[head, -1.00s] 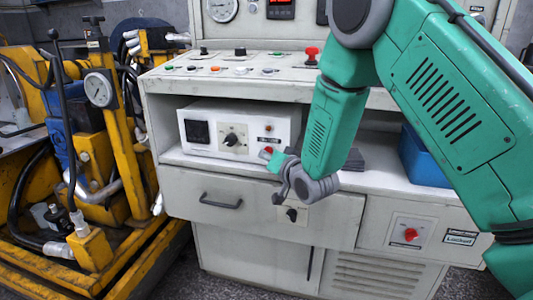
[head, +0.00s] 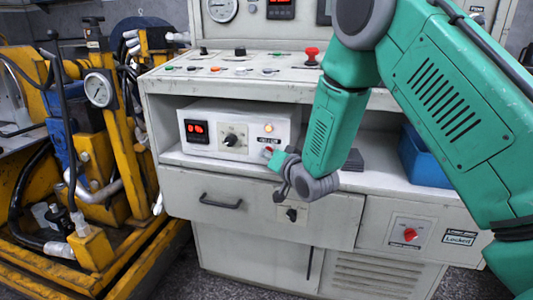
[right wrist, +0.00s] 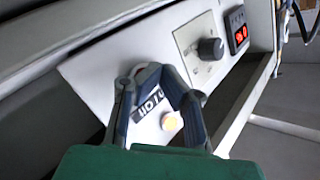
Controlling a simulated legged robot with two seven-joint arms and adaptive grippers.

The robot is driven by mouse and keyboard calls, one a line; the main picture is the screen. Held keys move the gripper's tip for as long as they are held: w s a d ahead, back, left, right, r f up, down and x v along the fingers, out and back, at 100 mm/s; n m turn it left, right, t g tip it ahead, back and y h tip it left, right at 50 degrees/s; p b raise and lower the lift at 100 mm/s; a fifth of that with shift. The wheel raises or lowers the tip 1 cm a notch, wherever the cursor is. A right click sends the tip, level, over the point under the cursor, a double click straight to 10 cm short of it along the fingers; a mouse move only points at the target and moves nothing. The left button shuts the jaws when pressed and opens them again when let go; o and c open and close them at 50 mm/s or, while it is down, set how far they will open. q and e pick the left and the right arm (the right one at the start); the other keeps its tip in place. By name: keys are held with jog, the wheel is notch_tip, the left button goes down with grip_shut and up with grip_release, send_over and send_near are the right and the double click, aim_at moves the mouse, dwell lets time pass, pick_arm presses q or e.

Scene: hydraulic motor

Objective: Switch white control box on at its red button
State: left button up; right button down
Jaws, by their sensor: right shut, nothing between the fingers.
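The white control box (head: 212,148) sits on the open shelf of the console. Its small display (head: 196,131) glows red and its round lamp (head: 268,128) glows yellow. The red button (head: 269,150) is low on the right of its front. My right gripper (head: 277,163) is shut and empty, with its fingertips at the button, seemingly touching it. In the right wrist view the box's tilted face (right wrist: 90,73) shows the black knob (right wrist: 211,48) and lit display (right wrist: 240,38); the fingers (right wrist: 145,72) mostly hide the button. My left gripper is out of view.
A red mushroom button (head: 311,55) and several small buttons are on the console top above. A blue bin (head: 424,160) stands on the shelf at right, partly behind my arm. A drawer (head: 245,207) lies below. Yellow machinery (head: 100,160) stands at left.

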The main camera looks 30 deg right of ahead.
jog(key=shift+s+a+r, duration=0.1)
jog(key=shift+s+a, duration=0.1)
jog(key=shift+s, duration=0.05)
jog(key=shift+s+a+p, duration=0.3)
jog(key=shift+a, duration=0.15)
jog(key=s+a, duration=0.3)
jog(key=shift+s+a+p, duration=0.15)
jog(key=shift+a+p, duration=0.15)
jog(key=shift+a, duration=0.1)
